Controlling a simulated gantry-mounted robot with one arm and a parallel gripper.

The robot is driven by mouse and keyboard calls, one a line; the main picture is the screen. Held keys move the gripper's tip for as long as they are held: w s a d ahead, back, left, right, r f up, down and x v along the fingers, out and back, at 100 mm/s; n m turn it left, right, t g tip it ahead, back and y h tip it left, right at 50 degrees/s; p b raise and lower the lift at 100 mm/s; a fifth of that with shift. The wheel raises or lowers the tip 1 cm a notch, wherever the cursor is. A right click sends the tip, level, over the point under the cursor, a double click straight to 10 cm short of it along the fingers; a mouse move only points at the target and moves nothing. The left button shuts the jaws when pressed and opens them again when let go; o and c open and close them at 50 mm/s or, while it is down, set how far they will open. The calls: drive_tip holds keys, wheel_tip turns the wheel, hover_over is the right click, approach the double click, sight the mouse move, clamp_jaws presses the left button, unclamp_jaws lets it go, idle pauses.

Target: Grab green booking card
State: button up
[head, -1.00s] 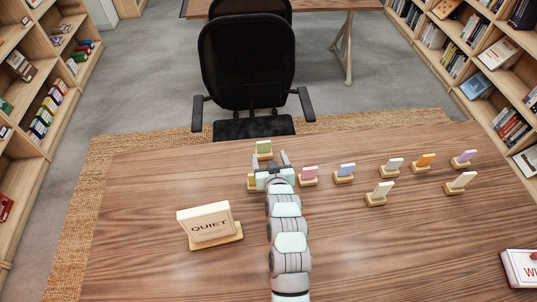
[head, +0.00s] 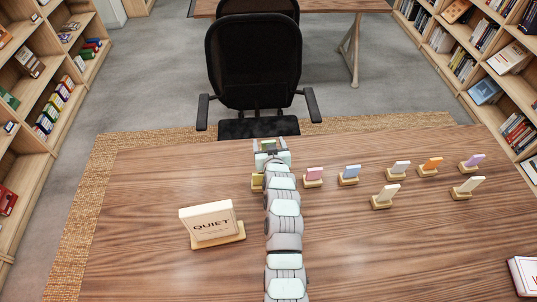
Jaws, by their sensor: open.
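The green booking card (head: 268,145) stands at the far edge of the wooden table, in front of the black chair. Only a small part of it shows; my gripper and arm hide the rest and its stand. My gripper (head: 269,142) is open, with its fingers at the two sides of the green card. I cannot tell whether they touch it.
A yellow card (head: 257,182) stands partly hidden left of my arm. Pink (head: 313,174), blue (head: 349,172), orange (head: 431,164), purple (head: 473,161) and several pale cards stand to the right. A QUIET sign (head: 209,221) stands front left. The office chair (head: 254,60) stands beyond the table.

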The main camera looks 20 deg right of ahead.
drive_tip(key=shift+w+f, duration=0.1)
drive_tip(key=shift+w, duration=0.2)
drive_tip(key=shift+c, duration=0.3)
clamp_jaws()
idle(0.3)
